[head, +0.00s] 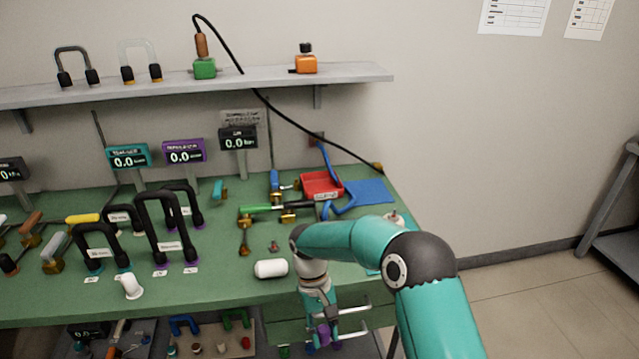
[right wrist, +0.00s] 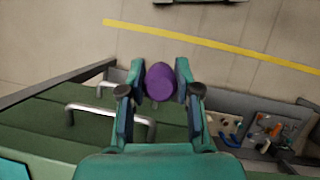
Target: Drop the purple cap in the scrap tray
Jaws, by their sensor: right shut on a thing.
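My right gripper (head: 322,340) hangs pointing down in front of the bench's front edge. It is shut on the purple cap (right wrist: 160,82), which sits between the two fingers in the right wrist view. In the head view only bits of purple show at the fingers. A red tray (head: 320,184) with a small label on its front, which looks like the scrap tray, sits at the back right of the bench, well behind the gripper. My left gripper is not in view.
The green bench (head: 215,290) holds black-handled frames (head: 165,225), a white cylinder (head: 271,268) and brass-ended tools near my right arm. A blue mat (head: 370,191) lies right of the tray. Drawer handles (right wrist: 92,108) project below the bench edge.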

